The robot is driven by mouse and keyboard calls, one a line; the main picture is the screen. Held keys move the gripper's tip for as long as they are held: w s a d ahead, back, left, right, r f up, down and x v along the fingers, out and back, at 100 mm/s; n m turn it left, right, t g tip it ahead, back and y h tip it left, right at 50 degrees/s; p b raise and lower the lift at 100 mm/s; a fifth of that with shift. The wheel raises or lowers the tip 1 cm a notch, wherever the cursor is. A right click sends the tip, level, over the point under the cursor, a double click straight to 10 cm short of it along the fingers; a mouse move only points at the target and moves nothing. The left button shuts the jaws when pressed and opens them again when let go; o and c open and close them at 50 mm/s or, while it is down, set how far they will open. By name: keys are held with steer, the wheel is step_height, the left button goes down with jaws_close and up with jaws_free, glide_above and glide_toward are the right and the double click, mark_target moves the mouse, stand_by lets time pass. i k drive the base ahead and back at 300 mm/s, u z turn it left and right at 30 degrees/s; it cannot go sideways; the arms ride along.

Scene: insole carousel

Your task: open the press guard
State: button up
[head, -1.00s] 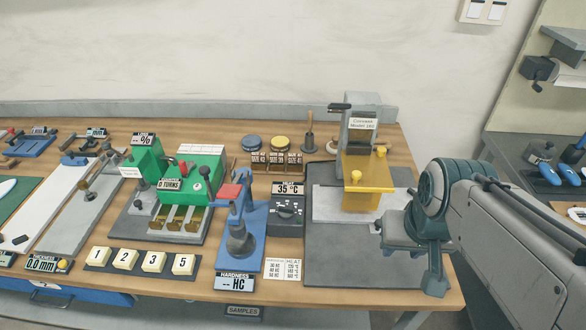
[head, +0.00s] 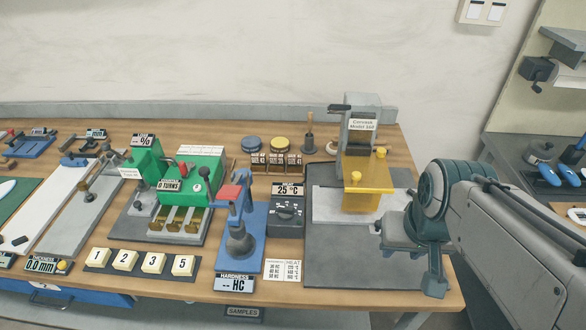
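The press (head: 361,108), a grey machine with a white name label, stands at the back right of the bench. Its yellow guard (head: 365,188) covers the front, with a flat top edge and an upright panel below. A round yellow knob (head: 356,176) sits on the guard's upper front, left of its middle. The guard looks closed, and what lies behind it is hidden. My gripper (head: 412,262) is to the right and in front of the guard, above the grey mat, apart from it. Whether its fingers are open is unclear from this angle.
The grey mat (head: 340,260) in front of the press is bare. A dark control box (head: 286,215) reading 25 °C and a blue hardness tester (head: 240,240) stand left of it. A green machine (head: 205,170) is further left. A wooden-handled tool (head: 309,132) stands behind.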

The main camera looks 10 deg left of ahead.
mark_target(371, 175)
steer(key=k, duration=1.2)
steer(key=z, duration=0.75)
steer(key=i, duration=1.25)
steer(key=u, duration=0.4)
